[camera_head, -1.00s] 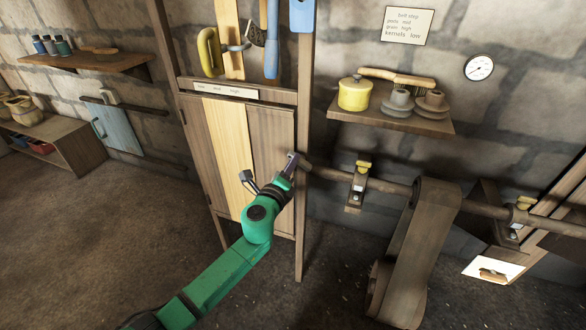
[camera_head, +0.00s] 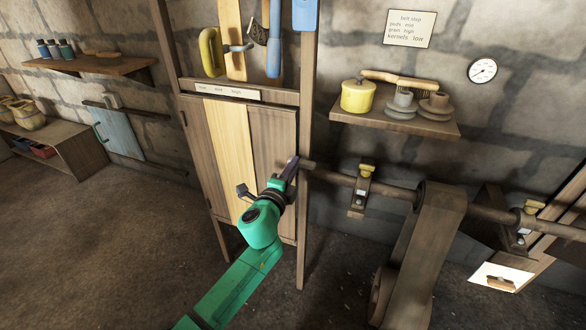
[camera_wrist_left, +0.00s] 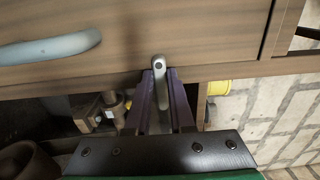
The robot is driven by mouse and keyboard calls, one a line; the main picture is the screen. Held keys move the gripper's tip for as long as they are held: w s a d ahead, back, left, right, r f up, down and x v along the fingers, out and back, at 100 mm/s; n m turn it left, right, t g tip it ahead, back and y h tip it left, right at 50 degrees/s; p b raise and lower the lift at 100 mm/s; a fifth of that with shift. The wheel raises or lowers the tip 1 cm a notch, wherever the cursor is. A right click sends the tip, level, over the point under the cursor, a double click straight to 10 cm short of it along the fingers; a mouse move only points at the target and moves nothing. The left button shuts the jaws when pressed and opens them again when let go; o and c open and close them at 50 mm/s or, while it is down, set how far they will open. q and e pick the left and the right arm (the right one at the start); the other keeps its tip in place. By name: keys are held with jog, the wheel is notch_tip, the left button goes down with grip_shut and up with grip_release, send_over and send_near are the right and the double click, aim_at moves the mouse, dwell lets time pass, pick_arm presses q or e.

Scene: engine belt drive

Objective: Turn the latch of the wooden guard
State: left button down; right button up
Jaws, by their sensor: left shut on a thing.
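The wooden guard (camera_head: 230,140) is a tall panel of brown and pale planks in a post frame, standing upright in the head view. My green left arm reaches up to its right edge. My left gripper (camera_head: 291,168) is there, shut. In the left wrist view, the gripper's purple fingers (camera_wrist_left: 160,95) close around a small grey metal latch (camera_wrist_left: 159,62) with a rounded end at the guard's edge. In the head view the latch is hidden by the gripper. A grey-blue bar handle (camera_wrist_left: 50,48) is on the guard's face. My right gripper is not in view.
A horizontal shaft (camera_head: 395,190) with a wide brown belt (camera_head: 430,245) runs right of the guard, close to my gripper. A shelf (camera_head: 395,122) with a yellow pot (camera_head: 357,96) hangs above it. The floor (camera_head: 120,250) at left is clear.

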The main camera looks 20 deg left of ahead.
pick_arm(q)
jog(key=shift+f, duration=0.1)
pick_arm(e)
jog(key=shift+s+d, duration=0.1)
pick_arm(q)
jog(key=c, duration=0.8)
grip_release()
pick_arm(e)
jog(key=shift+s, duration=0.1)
pick_arm(q)
jog(key=s, duration=0.9)
jog(key=s+a, duration=0.1)
jog(key=s, duration=0.4)
jog(key=shift+s+b, duration=0.3)
jog(key=shift+b, duration=0.05)
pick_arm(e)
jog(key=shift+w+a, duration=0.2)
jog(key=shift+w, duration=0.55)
